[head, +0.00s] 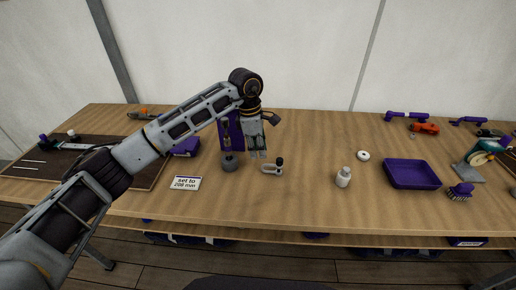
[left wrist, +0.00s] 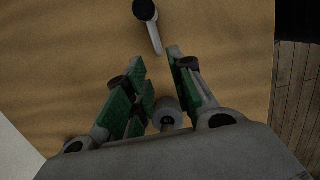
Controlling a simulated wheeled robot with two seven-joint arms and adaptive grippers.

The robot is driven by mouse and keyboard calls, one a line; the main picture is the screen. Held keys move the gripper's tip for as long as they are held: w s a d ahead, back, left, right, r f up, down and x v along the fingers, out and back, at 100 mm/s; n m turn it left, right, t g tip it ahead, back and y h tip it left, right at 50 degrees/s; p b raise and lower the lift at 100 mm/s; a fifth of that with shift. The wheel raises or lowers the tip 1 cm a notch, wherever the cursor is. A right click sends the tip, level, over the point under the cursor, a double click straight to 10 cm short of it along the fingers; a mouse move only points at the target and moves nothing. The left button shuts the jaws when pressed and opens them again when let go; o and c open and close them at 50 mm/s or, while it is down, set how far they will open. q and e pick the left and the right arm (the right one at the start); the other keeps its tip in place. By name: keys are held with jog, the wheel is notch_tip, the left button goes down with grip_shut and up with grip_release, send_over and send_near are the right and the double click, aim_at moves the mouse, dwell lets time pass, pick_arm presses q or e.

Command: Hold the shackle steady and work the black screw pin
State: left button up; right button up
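The shackle (head: 267,170) is a small pale grey metal piece on the wooden table. Its black screw pin (head: 280,161) shows as a dark knob at its right end. My left gripper (head: 258,154) points down just behind and left of the shackle, apart from it. In the left wrist view the left gripper (left wrist: 156,56) has its green-padded fingers spread with nothing gripped. There the shackle (left wrist: 155,38) and the pin's black knob (left wrist: 145,9) lie beyond the fingertips. My right gripper is not in view.
A grey round weight (head: 230,163) stands just left of the shackle. A card reading "set to 208 mm" (head: 186,183) lies nearby. A purple upright holder (head: 233,132) is behind my gripper. A white bottle (head: 343,177) and purple tray (head: 411,185) are to the right. The front middle is clear.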

aim_at(263, 170)
pick_arm(q)
jog(key=shift+f, duration=0.15)
jog(key=shift+d+f, duration=0.2)
jog(key=shift+f, duration=1.05)
jog(key=shift+d+f, duration=0.2)
jog(key=shift+f, duration=1.05)
jog(key=shift+d+f, duration=0.2)
jog(key=shift+f, duration=1.05)
grip_shut()
jog(key=shift+o, duration=0.5)
grip_release()
jog(key=c, duration=0.6)
